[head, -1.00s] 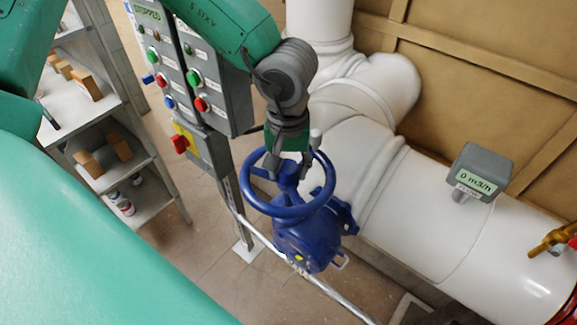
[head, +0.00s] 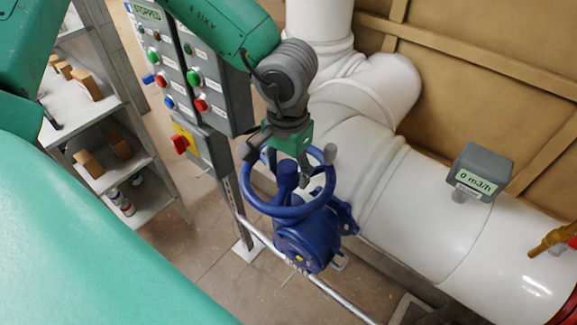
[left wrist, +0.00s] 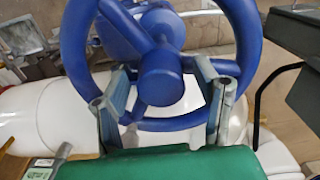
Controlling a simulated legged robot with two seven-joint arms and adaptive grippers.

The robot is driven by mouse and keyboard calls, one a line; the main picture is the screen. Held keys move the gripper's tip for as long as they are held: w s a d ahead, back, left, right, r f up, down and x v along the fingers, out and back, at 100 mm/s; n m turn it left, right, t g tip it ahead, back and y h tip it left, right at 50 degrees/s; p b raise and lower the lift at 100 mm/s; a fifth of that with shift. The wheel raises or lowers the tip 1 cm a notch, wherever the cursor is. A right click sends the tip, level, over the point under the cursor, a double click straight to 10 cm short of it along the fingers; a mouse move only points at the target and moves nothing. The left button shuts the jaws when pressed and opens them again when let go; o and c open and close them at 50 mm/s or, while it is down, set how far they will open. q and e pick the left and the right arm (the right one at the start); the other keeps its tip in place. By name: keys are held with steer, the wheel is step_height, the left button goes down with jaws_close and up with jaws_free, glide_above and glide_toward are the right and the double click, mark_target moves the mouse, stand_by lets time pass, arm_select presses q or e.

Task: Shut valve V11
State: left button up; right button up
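A blue valve (head: 308,243) with a round blue handwheel (head: 290,211) stands beside the white pipe; I cannot read a V11 label on it. My left gripper (head: 289,165) is over the far side of the handwheel, with its fingers spread apart. In the left wrist view the fingers (left wrist: 160,92) stand on either side of the wheel's hub (left wrist: 160,77), with a clear gap between them. The gripper is open and holds nothing; whether a finger touches the rim or a spoke, I cannot tell. My right gripper is not in view.
A grey control panel (head: 213,83) with coloured buttons and a display reading STOPPED stands left of the valve. A flow meter (head: 480,172) on the white pipe (head: 440,215) reads 0 m3/h. A shelf with small boxes (head: 87,84) is at the left. A thin metal pipe runs below the valve.

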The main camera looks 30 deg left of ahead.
arm_select(q)
steer(key=shift+r, duration=0.1)
steer(key=shift+r, duration=3.2)
